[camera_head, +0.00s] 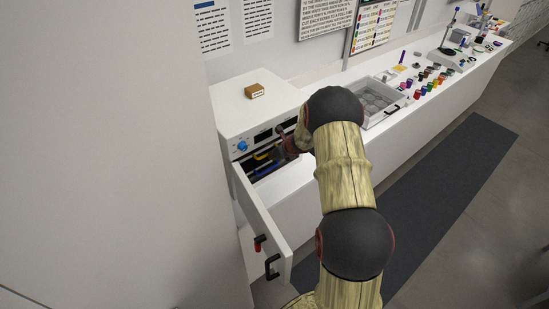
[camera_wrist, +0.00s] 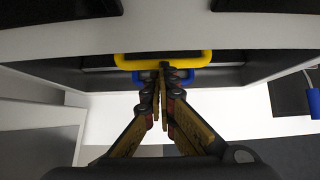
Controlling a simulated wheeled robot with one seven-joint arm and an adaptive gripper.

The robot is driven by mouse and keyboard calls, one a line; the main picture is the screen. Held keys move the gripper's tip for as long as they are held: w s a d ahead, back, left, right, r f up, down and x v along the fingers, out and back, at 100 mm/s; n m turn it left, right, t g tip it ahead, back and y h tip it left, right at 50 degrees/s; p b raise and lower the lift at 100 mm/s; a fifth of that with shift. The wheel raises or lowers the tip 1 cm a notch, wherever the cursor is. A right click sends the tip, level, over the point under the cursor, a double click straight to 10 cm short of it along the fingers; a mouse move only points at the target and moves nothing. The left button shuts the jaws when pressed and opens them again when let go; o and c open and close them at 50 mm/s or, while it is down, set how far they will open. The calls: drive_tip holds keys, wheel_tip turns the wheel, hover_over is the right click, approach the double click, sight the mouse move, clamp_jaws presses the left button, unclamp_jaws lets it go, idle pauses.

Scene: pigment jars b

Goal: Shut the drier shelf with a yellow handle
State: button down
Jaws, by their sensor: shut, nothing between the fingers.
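The white drier (camera_head: 243,108) stands at the left end of the bench. A yellow handle (camera_head: 262,155) shows in its front opening, with a blue handle (camera_head: 265,170) just below. In the wrist view the yellow handle (camera_wrist: 128,61) spans the upper middle, and the blue handle (camera_wrist: 207,76) lies behind it. My gripper (camera_wrist: 163,72) is shut and empty, its tips overlapping the middle of the yellow handle in the picture; I cannot tell whether they touch. How far out the yellow-handled shelf stands is unclear. In the head view my arm hides part of the drier front.
A white panel with a black handle (camera_head: 271,267) stands out from the drier's lower front, beside my arm. A small brown box (camera_head: 254,91) sits on the drier. A tray (camera_head: 374,99) and several jars stand along the bench. The floor mat (camera_head: 450,170) is clear.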

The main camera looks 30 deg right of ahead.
drive_tip(key=shift+s, duration=0.1)
drive_tip(key=v, duration=1.2)
